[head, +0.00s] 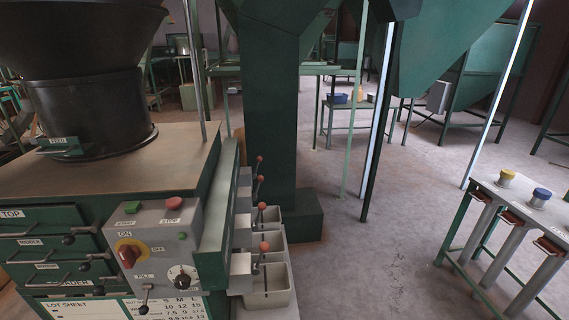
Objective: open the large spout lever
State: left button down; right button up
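A row of several spout levers with orange-red ball knobs stands along the right side of the green sorting machine (205,225). The nearest lever knob (264,246) is above the nearest grey bin (290,292). Another lever knob (262,206) is behind it, then a third (260,179), and the farthest knob (259,158) is at the back. The levers look upright or slightly tilted. No readable label shows which spout is the large one. Neither of my grippers is in view.
A grey control box (160,250) has a red knob, a dial and buttons. A black hopper (95,110) stands on the machine. A green column (270,110) rises behind the bins. A bench with capped tubes (500,215) is at right. The floor between (385,260) is clear.

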aim_at(258, 158)
jog(key=i+l, duration=0.15)
jog(key=l, duration=0.2)
jog(key=i+l+u, duration=0.1)
jog(key=l, duration=0.2)
jog(key=i+l, duration=0.15)
jog(key=l, duration=0.2)
jog(key=i+l, duration=0.15)
jog(key=l, duration=0.2)
jog(key=i+l+u, duration=0.1)
jog(key=l, duration=0.25)
jog(key=i+l, duration=0.15)
jog(key=l, duration=0.2)
jog(key=i+l+u, duration=0.1)
jog(key=i, duration=0.4)
jog(key=i+l, duration=0.1)
jog(key=i, duration=0.45)
jog(key=u, duration=0.05)
